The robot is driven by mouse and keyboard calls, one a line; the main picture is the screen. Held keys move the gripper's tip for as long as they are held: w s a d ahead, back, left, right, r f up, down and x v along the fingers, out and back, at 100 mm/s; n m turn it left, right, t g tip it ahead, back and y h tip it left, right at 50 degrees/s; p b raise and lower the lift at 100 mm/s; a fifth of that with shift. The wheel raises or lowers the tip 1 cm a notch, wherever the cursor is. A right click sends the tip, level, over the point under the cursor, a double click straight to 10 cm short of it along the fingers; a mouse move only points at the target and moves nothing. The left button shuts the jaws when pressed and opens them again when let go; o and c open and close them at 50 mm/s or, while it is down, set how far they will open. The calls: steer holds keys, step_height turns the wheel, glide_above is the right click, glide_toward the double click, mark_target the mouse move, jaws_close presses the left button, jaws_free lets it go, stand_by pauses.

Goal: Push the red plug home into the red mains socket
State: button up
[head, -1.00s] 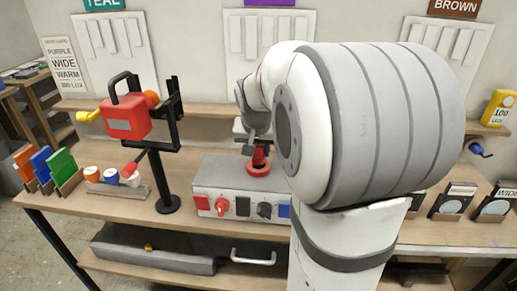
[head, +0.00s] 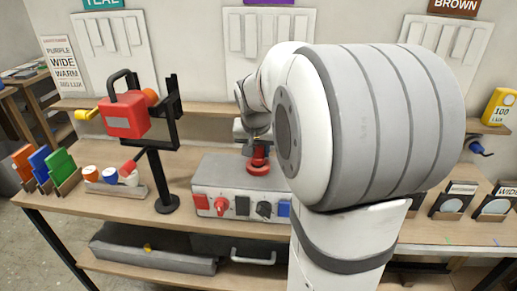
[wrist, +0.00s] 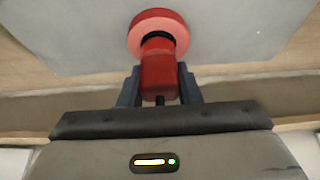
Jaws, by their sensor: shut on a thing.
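The red plug (wrist: 158,76) is between the two dark fingers of my gripper (wrist: 159,70) in the wrist view, and the fingers are shut on it. Its front end meets the dark opening of the round red mains socket (wrist: 177,22). A dark crescent shows between the plug and the socket's rim. How deep the plug sits cannot be told. In the head view the socket (head: 258,169) stands on top of a grey box (head: 222,176), with the plug (head: 258,152) just above it. My wrist partly covers the gripper there.
The box front carries a red knob (head: 221,204), a dark knob (head: 264,209) and coloured panels. A black stand (head: 166,180) with a red lamp-like case (head: 126,117) is close on the left. A shelf (head: 210,110) runs behind.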

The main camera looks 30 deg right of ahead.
steer(key=shift+f+b, duration=0.45)
steer(key=shift+f, duration=0.15)
steer(key=shift+f, duration=0.1)
steer(key=o, duration=1.1)
steer(key=shift+c, duration=0.2)
steer(key=shift+s, duration=0.1)
steer(key=v, duration=0.8)
steer(key=shift+d+f, duration=0.1)
steer(key=shift+c, duration=0.4)
